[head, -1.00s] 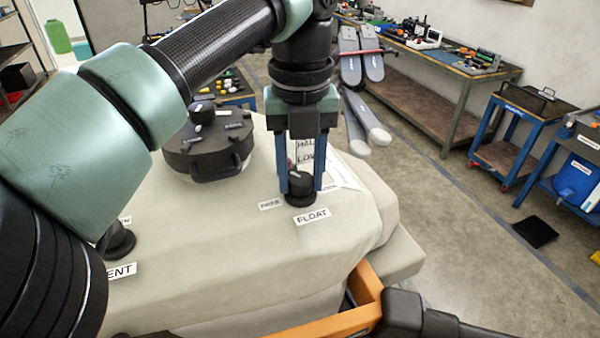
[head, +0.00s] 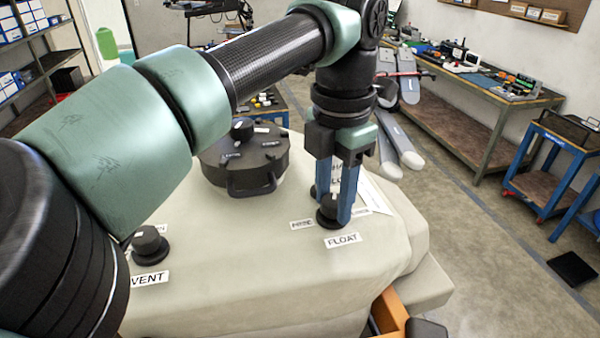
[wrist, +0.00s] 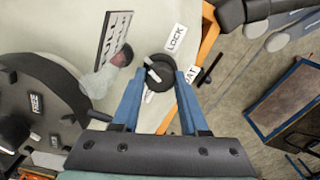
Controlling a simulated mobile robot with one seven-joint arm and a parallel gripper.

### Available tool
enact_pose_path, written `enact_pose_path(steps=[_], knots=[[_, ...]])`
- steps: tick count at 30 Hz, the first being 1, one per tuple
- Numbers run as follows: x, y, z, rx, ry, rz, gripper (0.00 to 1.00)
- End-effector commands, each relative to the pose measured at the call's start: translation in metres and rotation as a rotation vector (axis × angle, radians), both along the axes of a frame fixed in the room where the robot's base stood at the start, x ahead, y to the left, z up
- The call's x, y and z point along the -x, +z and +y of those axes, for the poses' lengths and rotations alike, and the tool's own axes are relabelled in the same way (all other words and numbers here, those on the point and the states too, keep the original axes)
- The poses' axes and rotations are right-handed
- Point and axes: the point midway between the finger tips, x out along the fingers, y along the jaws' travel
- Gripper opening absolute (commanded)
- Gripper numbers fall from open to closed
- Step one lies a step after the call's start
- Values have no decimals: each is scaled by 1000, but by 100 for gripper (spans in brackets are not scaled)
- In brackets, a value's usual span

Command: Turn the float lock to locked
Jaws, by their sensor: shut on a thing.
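The float lock is a round black knob (head: 328,212) on the pale tank top, behind the FLOAT label (head: 343,240). My gripper (head: 336,208) points down with its blue fingers shut on the knob. In the wrist view the knob (wrist: 156,72) sits between the two fingertips (wrist: 159,78). A white mark on the knob's top runs slanted, toward the upper left in that view. The LOCK label (wrist: 174,38) lies above and right of the knob there. A small label (head: 301,224) lies left of the knob in the head view, too small to read.
A black round lid (head: 244,160) with a handle stands left of my gripper. The VENT knob (head: 149,244) is at the near left. A level gauge sign (wrist: 116,38) and an orange frame (head: 392,312) are close by. Workbenches stand behind.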

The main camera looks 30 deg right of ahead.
Motion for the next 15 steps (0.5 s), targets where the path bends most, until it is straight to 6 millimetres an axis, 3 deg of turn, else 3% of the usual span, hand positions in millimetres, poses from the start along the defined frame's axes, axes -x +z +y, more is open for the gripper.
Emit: enact_pose_path(steps=[15], knots=[[-1,3,-1,4,-490,-5,0]])
